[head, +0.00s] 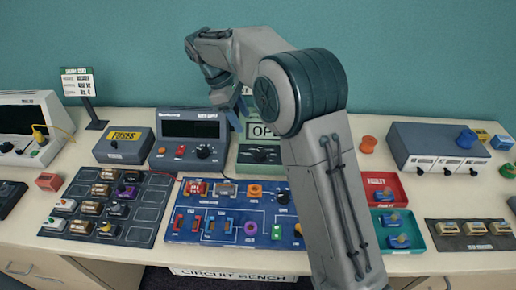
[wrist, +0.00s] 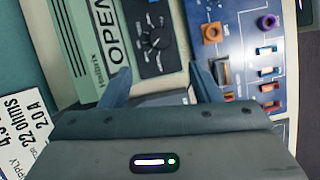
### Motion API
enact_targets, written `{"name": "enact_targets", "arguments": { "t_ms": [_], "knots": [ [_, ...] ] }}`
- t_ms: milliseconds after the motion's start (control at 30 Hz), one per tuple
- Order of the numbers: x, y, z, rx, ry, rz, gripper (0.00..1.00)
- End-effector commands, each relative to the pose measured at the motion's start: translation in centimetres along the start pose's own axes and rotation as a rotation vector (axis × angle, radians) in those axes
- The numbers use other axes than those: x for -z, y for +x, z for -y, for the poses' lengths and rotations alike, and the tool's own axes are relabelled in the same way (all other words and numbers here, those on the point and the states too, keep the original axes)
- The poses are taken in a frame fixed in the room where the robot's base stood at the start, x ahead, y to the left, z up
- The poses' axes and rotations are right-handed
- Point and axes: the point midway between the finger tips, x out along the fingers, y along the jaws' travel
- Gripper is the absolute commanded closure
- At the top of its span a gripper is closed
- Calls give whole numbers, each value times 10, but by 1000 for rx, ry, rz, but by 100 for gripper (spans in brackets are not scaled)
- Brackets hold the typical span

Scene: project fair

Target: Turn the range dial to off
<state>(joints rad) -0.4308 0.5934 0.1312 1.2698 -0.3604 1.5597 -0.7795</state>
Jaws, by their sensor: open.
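The range dial (wrist: 155,38) is a round black knob with pale marks around it, on the dark panel of a green meter (wrist: 85,45). The meter's pale display reads "OPEN". I cannot tell which mark the dial points to. In the head view the meter (head: 259,153) stands at the back of the bench, partly hidden by my arm, and the dial is not clear there. My gripper (wrist: 160,78) is open and empty, its fingers apart, with the dial beyond the gap between them. It also shows in the head view (head: 230,112), above the back of the bench.
A dark power supply (head: 190,138) with its own knob stands left of the meter. A blue circuit board (head: 215,238) lies in front. A card stand (head: 78,84) is at the back left. Red and green trays (head: 412,240) sit right of my arm.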

Motion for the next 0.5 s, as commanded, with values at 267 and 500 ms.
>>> {"name": "enact_targets", "arguments": {
  "t_ms": [267, 500],
  "knots": [
    [-2, 52, 1, 5, 1, 4, 43],
    [-2, 100, 1, 2, 2, 2, 43]
  ]
}}
